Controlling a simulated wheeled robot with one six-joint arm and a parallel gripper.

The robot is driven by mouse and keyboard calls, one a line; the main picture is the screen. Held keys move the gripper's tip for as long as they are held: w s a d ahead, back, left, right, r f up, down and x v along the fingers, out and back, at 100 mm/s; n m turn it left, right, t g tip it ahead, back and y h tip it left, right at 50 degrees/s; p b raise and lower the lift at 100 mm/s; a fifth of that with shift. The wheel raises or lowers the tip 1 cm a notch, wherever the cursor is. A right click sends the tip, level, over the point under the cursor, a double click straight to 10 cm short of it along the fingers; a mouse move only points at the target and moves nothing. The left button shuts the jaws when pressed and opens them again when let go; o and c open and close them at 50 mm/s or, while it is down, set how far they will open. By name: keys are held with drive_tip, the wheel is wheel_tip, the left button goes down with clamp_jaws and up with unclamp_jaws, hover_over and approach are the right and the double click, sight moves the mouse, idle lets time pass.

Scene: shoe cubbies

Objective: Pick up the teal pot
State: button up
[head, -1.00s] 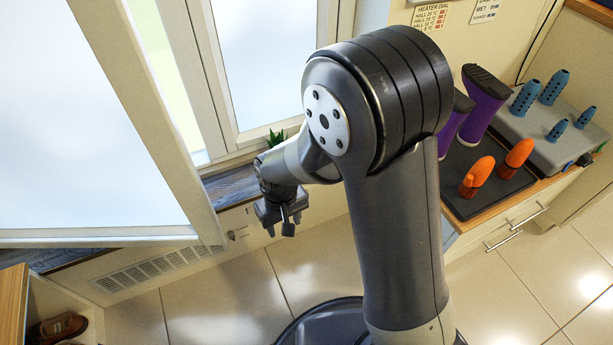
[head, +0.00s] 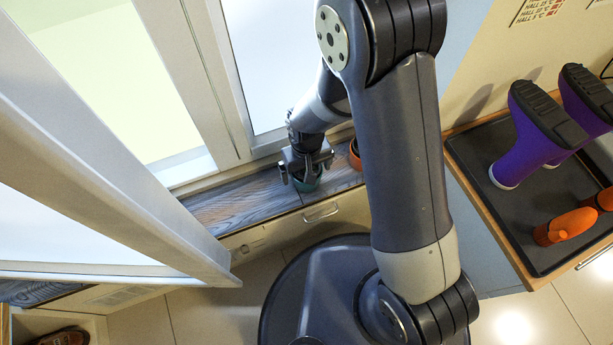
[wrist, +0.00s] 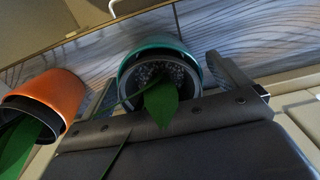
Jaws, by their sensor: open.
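The teal pot (wrist: 150,43) stands on the wooden window sill and holds dark gravel and a green plant, whose leaf (wrist: 161,100) reaches toward the camera in the wrist view. In the head view the teal pot (head: 308,183) shows only partly beneath my gripper (head: 305,172). My gripper is open, and in the wrist view its fingers (wrist: 165,82) lie on either side of the pot. I cannot tell whether either finger touches it.
An orange pot (wrist: 55,92) with a plant stands close beside the teal one; it also shows in the head view (head: 355,154). The open window sash (head: 110,170) hangs left of my arm. Purple boots (head: 530,135) stand on a dark tray at right. The sill (head: 240,205) is bare to the left.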

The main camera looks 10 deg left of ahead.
drive_tip(key=shift+r, duration=0.1)
drive_tip(key=shift+c, duration=0.5)
drive_tip(key=c, duration=1)
